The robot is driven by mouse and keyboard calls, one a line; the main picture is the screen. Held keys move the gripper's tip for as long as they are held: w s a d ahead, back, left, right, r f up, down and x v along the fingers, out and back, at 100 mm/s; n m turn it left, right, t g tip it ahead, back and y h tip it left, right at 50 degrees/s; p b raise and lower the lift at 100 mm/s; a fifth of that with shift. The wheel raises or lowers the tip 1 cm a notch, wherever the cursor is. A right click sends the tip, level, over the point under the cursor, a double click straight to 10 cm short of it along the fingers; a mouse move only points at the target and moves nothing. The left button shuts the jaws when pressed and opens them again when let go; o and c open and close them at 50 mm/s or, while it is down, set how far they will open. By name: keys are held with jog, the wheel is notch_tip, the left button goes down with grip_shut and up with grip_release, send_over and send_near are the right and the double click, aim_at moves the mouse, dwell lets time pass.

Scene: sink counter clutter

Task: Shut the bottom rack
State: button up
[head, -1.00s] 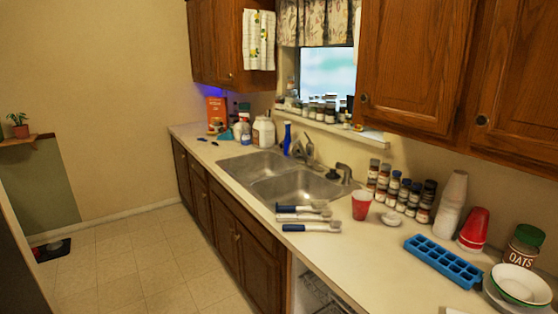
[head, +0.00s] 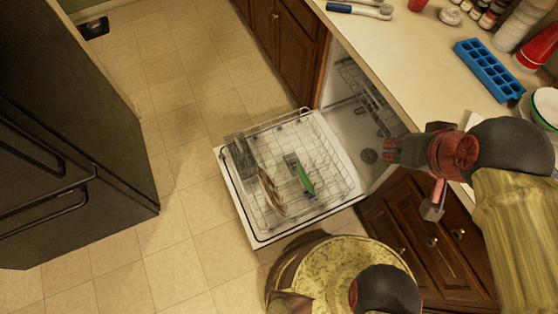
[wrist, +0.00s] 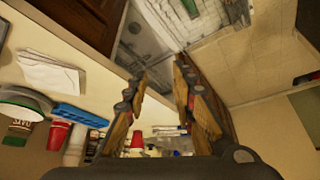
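The bottom rack (head: 335,183) is a wire dishwasher rack, pulled out over the lowered white door (head: 257,238). It holds a grey basket (head: 240,155), a brown oval item (head: 270,192), and a green item (head: 306,181) with a grey piece beside it. My gripper (head: 388,151) is to the right of the rack, above it near the counter edge, touching nothing that I can see. In the wrist view my gripper (wrist: 158,78) has its fingers apart with nothing between them. Part of the rack (wrist: 212,14) shows at the top of that view.
The counter (head: 420,55) is on the right, with a blue ice tray (head: 489,69) near my arm. Wooden cabinets (head: 400,225) stand below it. A black fridge (head: 70,130) stands on the left. Tiled floor (head: 185,150) is clear between the fridge and the door.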

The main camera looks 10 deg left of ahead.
jog(key=shift+c, duration=1.3)
